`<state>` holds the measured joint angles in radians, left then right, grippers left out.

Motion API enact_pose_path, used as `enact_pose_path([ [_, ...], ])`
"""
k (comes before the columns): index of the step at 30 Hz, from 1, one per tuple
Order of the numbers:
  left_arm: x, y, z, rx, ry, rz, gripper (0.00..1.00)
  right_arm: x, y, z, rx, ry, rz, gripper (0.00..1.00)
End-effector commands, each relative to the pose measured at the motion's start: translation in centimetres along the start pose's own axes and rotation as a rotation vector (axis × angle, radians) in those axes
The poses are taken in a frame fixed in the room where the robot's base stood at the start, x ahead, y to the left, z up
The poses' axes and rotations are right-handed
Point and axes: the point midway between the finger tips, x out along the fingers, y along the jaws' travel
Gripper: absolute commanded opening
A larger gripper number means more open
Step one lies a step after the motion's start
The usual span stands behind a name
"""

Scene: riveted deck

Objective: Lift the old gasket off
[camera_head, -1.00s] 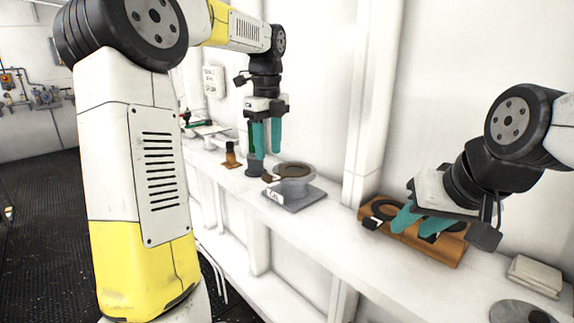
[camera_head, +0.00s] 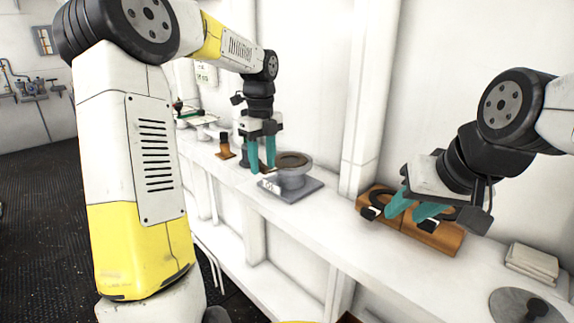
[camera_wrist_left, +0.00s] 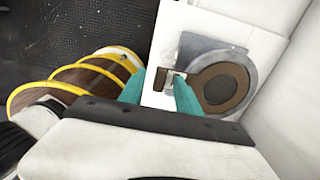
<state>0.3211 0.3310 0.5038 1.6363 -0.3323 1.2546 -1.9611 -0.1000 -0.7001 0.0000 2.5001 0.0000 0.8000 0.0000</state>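The old gasket is a brown ring (camera_head: 291,160) lying on top of a round grey flange (camera_head: 293,180) with a square base. In the left wrist view, the ring (camera_wrist_left: 240,78) has a tab pointing left toward my left gripper (camera_wrist_left: 160,88). The gripper's teal fingers are apart, and the tab's end is near the right-hand finger, which partly hides it. I cannot tell whether they touch. In the head view, my left gripper (camera_head: 263,170) hangs just left of the flange. My right gripper (camera_head: 407,216) is open over a wooden block, at a dark ring there.
The wooden block (camera_head: 437,239) stands on the white ledge (camera_head: 330,225) by the wall. A stack of pale pads (camera_head: 532,262) and a grey disc (camera_head: 512,303) are at right. A small brown bottle (camera_head: 225,146) stands left of my left gripper. The ledge between flange and block is clear.

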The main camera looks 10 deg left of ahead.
Motion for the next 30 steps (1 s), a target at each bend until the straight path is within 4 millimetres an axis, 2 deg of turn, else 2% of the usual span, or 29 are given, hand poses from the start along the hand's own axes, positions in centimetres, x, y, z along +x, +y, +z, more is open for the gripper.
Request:
enact_pose_path([
  [2,0.0,0.0,0.0,0.000,0.000,0.000,0.40,0.0,0.0,0.0,0.000,0.000,0.000,0.36],
  [8,0.0,0.0,0.0,0.000,0.000,0.000,0.01,0.0,0.0,0.0,0.000,0.000,0.000,0.36],
  [22,-0.4,0.0,0.0,0.000,0.000,0.000,0.00,0.0,0.0,0.0,0.000,0.000,0.000,0.36],
  [30,-3.1,-0.1,0.0,0.000,-0.002,-0.001,0.00,0.0,0.0,0.0,0.000,0.000,0.000,0.36],
])
